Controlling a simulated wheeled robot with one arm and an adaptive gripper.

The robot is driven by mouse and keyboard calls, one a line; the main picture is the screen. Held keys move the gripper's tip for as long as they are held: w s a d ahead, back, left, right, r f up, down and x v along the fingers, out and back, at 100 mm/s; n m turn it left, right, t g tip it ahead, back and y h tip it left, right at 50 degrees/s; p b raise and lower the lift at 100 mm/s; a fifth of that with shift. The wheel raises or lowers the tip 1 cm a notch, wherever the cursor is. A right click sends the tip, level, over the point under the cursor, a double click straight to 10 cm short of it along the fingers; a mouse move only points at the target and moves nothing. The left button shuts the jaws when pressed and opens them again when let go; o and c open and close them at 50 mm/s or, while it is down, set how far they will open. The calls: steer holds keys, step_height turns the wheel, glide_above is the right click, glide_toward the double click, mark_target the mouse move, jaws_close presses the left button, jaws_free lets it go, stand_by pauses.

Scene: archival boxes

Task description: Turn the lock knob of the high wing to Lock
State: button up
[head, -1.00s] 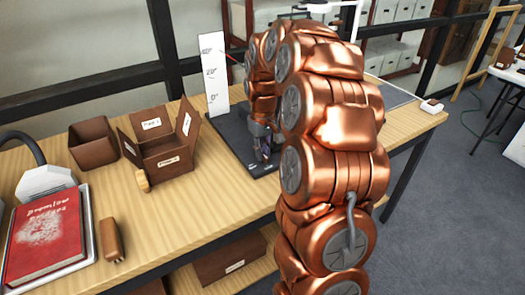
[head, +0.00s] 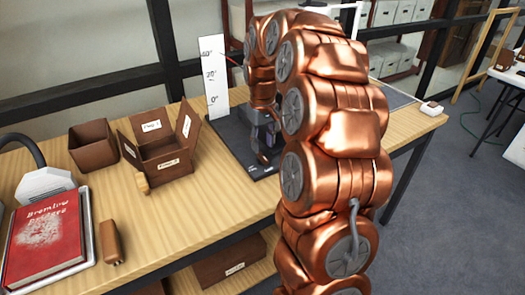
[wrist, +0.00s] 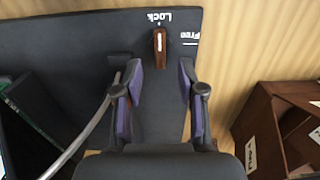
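The lock knob (wrist: 160,47) is a small brown bar with a white stripe on a dark grey plate (wrist: 60,45) in the wrist view. Its stripe runs up the picture, toward a small white mark by the word Lock (wrist: 173,16). The word Free (wrist: 190,37) is to its right. My gripper (wrist: 160,74) is open, with purple pads on either side of an empty gap. The knob is just beyond the fingertips, about centred; I see no contact. In the head view my gripper (head: 266,150) is low over the plate (head: 240,150). My arm hides much of the device, and I cannot clearly make out the wing.
A white angle scale (head: 214,80) stands behind the plate. A red book (head: 45,237) lies at the front left. In the wrist view a grey curved rod (wrist: 85,135) passes left of my gripper.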

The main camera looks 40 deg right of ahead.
mark_target(263, 156)
step_height(263, 156, up, 8)
steer(key=shift+f, duration=0.2)
stand_by(0.5)
